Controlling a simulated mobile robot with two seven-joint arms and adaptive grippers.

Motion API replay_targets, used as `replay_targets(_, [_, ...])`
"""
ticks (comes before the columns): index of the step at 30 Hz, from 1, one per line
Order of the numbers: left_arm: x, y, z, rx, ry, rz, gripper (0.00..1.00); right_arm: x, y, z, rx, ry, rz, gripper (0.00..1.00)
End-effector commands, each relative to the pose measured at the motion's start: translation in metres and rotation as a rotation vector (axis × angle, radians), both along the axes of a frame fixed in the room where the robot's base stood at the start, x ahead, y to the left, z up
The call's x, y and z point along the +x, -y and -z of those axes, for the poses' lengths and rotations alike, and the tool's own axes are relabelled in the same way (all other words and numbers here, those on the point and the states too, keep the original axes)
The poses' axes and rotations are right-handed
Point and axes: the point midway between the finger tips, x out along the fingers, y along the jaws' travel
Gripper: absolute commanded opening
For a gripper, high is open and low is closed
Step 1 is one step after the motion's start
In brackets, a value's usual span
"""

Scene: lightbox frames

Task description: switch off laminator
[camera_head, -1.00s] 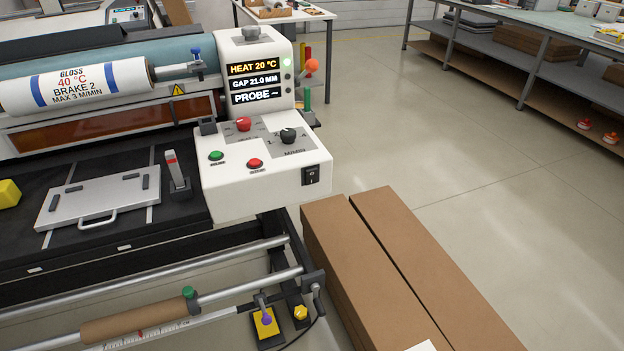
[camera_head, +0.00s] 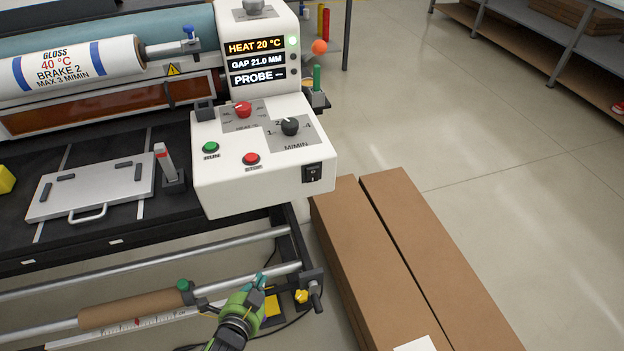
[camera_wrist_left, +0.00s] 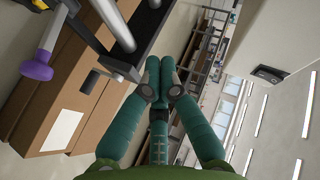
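The laminator's white control panel (camera_head: 225,185) is at centre-left in the head view. It carries a green RUN button (camera_head: 210,149), a red STOP button (camera_head: 251,159), a red heat knob (camera_head: 243,110) and a black speed knob (camera_head: 290,126). A black rocker switch (camera_head: 312,173) sits on its front face at the right. The display (camera_head: 257,62) reads HEAT 20 °C and GAP 21.0 MM. My left gripper (camera_head: 260,281) is below the panel, apart from it. In the left wrist view its green fingers (camera_wrist_left: 160,64) are together and empty; the switch (camera_wrist_left: 269,75) shows at right.
Metal rollers (camera_head: 150,262) and a cardboard core (camera_head: 130,306) lie left of my gripper. Long cardboard boxes (camera_head: 385,265) stand at right. A purple-knobbed lever (camera_wrist_left: 36,71) shows in the left wrist view. Open floor (camera_head: 470,130) lies beyond the boxes.

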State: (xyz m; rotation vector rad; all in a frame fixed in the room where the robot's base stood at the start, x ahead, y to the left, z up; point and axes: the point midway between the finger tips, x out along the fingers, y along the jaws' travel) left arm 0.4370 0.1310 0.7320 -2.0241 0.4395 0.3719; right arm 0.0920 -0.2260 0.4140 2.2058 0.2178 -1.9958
Motion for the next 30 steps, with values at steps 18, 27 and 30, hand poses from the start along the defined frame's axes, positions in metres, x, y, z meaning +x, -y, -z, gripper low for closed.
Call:
replay_targets(18, [0.018,0.087,-0.16,0.433,0.697,0.407,0.0,-0.01,-0.002,-0.007,0.002,-0.015,0.001,0.76])
replay_targets(27, [0.025,0.09,-0.161,0.429,0.694,0.405,0.0,-0.008,-0.006,-0.01,0.008,-0.013,0.002,0.76])
replay_targets(30, [0.037,0.097,-0.164,0.428,0.696,0.405,0.0,-0.008,-0.006,-0.014,0.008,-0.012,0.002,0.76])
